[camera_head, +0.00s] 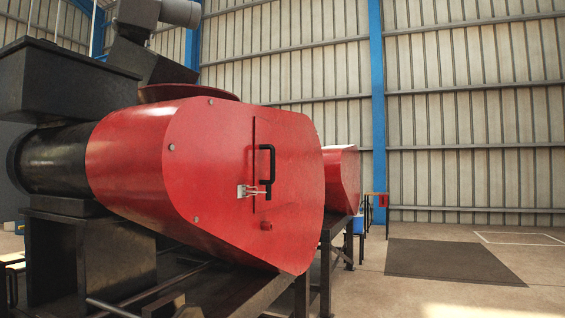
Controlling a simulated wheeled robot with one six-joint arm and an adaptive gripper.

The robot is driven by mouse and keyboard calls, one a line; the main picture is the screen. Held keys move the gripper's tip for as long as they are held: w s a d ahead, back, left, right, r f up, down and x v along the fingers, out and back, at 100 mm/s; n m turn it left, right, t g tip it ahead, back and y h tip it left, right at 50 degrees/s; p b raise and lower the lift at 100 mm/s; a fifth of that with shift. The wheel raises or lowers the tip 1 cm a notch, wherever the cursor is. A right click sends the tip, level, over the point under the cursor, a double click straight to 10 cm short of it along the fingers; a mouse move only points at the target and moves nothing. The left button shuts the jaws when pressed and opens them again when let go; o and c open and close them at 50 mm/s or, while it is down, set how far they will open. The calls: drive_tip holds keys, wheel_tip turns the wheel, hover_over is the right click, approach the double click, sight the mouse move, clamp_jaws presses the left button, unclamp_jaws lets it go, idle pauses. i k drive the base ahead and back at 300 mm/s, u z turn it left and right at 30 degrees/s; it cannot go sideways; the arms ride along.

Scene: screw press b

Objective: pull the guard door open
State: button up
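The guard door (287,175) is a red panel on the right part of the red end guard of the press. A dark vertical seam runs along its left edge and it looks closed. A black bar handle (272,165) stands upright on the door near that seam. A silver latch (247,191) sits across the seam at the handle's lower end; I cannot tell its exact state. A small red knob-like part (266,226) is below it. My gripper is not in view.
The press's black hopper (66,82) and barrel (52,160) are at the left. A dark steel frame (303,293) carries the guard. A second red housing (342,178) stands behind at the right. A dark floor mat (450,261) lies on open concrete at the right.

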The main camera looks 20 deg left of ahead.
sight(274, 144)
drive_tip(key=z, duration=0.15)
drive_tip(key=i, duration=1.25)
drive_tip(key=u, duration=0.85)
